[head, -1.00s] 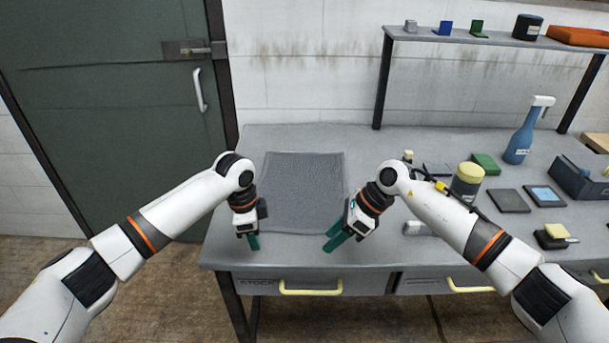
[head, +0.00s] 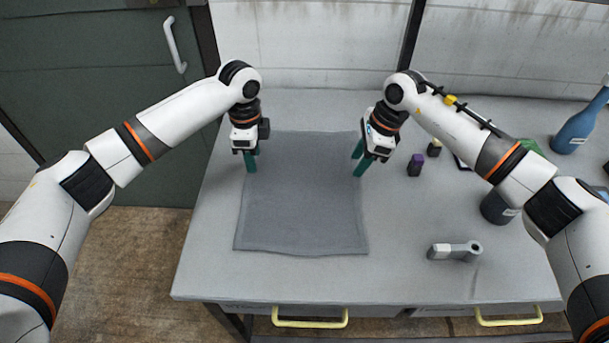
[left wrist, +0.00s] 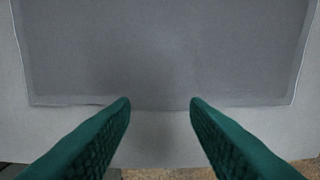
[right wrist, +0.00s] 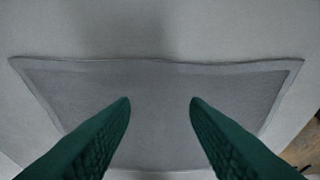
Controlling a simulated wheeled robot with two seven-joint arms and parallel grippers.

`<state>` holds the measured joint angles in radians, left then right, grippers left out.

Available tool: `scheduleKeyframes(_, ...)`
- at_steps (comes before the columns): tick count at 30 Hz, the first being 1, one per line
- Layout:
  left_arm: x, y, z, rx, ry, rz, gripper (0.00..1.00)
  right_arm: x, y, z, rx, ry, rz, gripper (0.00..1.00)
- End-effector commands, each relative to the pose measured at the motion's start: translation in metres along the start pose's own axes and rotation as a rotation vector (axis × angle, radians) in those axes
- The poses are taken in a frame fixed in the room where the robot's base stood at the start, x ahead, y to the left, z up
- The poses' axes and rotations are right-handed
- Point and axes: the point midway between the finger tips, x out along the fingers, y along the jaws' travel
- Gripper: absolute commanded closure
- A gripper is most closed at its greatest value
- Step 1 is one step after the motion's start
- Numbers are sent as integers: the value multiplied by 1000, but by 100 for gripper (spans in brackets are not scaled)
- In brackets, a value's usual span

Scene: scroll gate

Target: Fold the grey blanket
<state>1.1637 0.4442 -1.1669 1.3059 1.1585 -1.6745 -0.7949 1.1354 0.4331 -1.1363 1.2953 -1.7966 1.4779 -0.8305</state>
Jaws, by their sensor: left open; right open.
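The grey blanket (head: 304,205) lies flat and spread out on the grey table, with slightly wavy edges. My left gripper (head: 251,163) is open and empty, pointing down over the blanket's left edge towards its far end. My right gripper (head: 359,160) is open and empty, pointing down by the right edge at a similar depth. In the left wrist view, the blanket (left wrist: 165,50) fills the upper part, with one edge by the green fingertips. In the right wrist view, the blanket (right wrist: 160,85) lies beneath the fingers. I cannot tell whether the fingertips touch it.
A grey handled tool (head: 454,250) lies right of the blanket. Yellow drawer handles (head: 309,322) line the table's front. The table in front of the blanket is clear.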

Motion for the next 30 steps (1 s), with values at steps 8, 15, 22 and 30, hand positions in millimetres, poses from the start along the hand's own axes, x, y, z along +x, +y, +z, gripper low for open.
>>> scheduleKeyframes(8, 43, 0, 0, -1, 1, -2, 58, 41, 0, 12, 2, 2, -2, 58)
scheduleKeyframes(15, 57, 0, 0, 0, 1, 0, 58, 54, 0, 16, 0, 1, 0, 58)
scheduleKeyframes(22, 57, 0, 0, 0, 0, 0, 58, 54, 0, 16, 0, 1, 0, 58)
scheduleKeyframes(30, 60, 0, 0, 0, 0, 0, 58, 57, 0, 17, 1, 2, 0, 58)
